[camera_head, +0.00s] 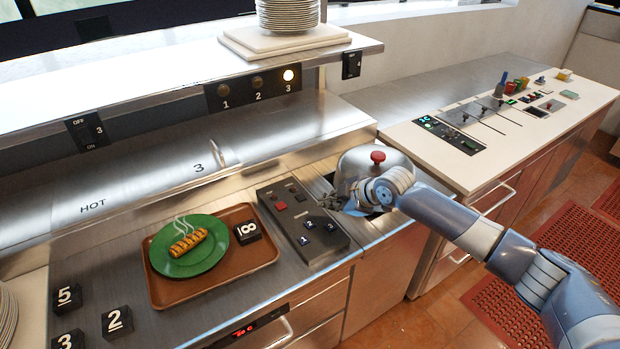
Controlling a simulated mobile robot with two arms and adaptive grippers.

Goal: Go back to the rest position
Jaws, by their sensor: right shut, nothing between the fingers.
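My right arm reaches in from the lower right. My right gripper (335,201) is shut and empty, low in front of a silver domed lid (362,163) with a red knob (378,157). My wrist overlaps part of the dome, so I cannot tell whether the gripper touches it. The fingers are small and dark against the metal behind. My left gripper is not in view.
A dark button box (290,205) stands just left of the gripper. A brown tray (262,255) holds a green plate (212,265) with a grilled sausage and a black number block (247,233). A white counter (485,165) with controls is at right. Shelf (190,60) overhangs the back.

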